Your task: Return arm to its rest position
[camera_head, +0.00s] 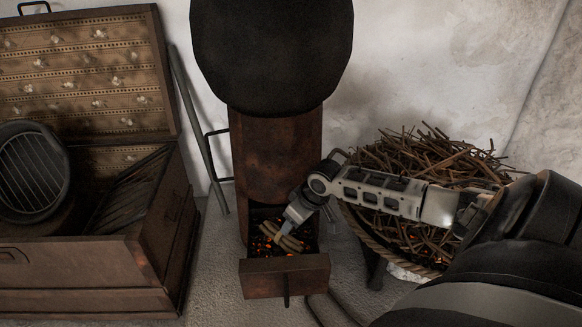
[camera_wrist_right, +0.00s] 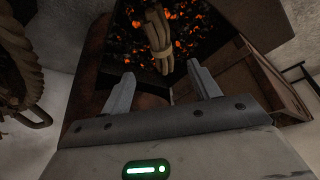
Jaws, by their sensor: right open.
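My right arm reaches in from the right in the head view, and its gripper (camera_head: 287,228) is at the mouth of a rusty stove (camera_head: 276,160). In the right wrist view the gripper (camera_wrist_right: 160,88) is open, with its two fingers apart. A small bundle of sticks (camera_wrist_right: 158,42) lies on glowing embers (camera_wrist_right: 190,22) just beyond the fingertips. The bundle (camera_head: 283,241) also shows in the head view, partly hidden by the gripper. Whether a finger touches the bundle I cannot tell. My left gripper is not in view.
The stove's open drawer front (camera_head: 285,277) juts out below the gripper. A basket heaped with twigs (camera_head: 420,160) stands right of the stove, under my forearm. An open wooden chest (camera_head: 158,245) stands at the left, with a grilled round object (camera_head: 32,172). A pole leans on the wall.

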